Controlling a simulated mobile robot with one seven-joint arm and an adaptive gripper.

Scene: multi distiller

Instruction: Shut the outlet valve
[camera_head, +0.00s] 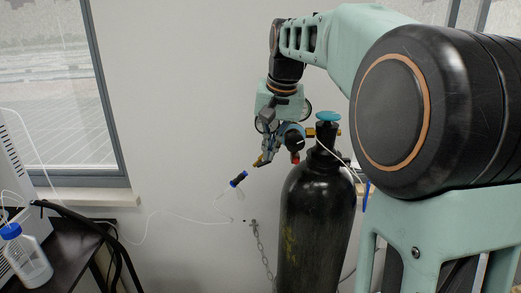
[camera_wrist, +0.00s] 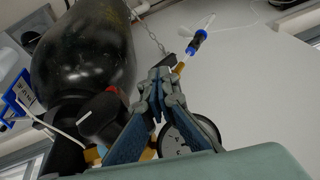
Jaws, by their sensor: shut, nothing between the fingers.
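A black gas cylinder (camera_head: 316,225) stands upright near the wall, with a teal handwheel (camera_head: 328,117) on top. In the wrist view the cylinder (camera_wrist: 85,55) fills the upper left. A black knob (camera_wrist: 98,122) with a white line and a red part (camera_wrist: 112,90) sits left of my gripper (camera_wrist: 157,82). I cannot tell for certain which part is the outlet valve. A round gauge (camera_wrist: 190,132) is partly hidden behind the right finger. My gripper is shut and empty, beside the regulator; contact is unclear. It also shows in the head view (camera_head: 266,150).
A black-and-blue hose connector (camera_head: 238,179) projects left of the regulator, with a thin clear tube hanging from it. A chain (camera_head: 262,250) hangs left of the cylinder. A dark table (camera_head: 70,250) with a blue-capped bottle (camera_head: 25,255) stands at lower left.

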